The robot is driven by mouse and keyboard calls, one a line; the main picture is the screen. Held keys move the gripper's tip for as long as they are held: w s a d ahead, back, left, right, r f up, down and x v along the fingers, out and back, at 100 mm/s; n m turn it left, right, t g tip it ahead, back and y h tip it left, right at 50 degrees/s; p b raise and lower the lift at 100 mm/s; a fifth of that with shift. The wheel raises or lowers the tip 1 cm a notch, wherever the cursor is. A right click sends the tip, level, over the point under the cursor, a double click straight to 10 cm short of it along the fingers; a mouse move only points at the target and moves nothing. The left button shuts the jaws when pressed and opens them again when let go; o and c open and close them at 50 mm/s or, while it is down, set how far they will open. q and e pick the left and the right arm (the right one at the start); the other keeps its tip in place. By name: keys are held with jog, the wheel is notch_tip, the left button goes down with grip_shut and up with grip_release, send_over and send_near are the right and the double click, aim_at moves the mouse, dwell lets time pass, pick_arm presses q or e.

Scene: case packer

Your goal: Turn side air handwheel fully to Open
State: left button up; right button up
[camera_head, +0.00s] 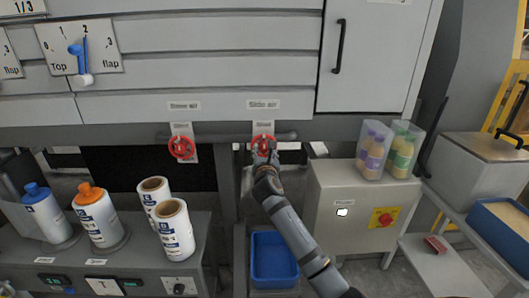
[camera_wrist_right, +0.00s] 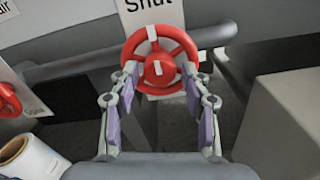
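The side air handwheel (camera_head: 263,141) is a red wheel on a pipe below the "Side air" label (camera_head: 263,104). In the right wrist view the handwheel (camera_wrist_right: 160,60) has a white mark at the top of its rim, towards a plate reading "Shut" (camera_wrist_right: 150,12). My right gripper (camera_head: 263,155) is in front of the wheel and partly covers it. In the wrist view the right gripper (camera_wrist_right: 160,88) is open, its fingers apart at the left and right of the wheel's lower rim. I cannot tell whether they touch it. My left gripper is not in view.
A second red handwheel (camera_head: 182,147) is to the left on the same pipe. White rolls (camera_head: 174,230) and bottles (camera_head: 100,215) stand on the left bench. A grey box with a red knob (camera_head: 385,219) is at right.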

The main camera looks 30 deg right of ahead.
jog(key=c, duration=0.8)
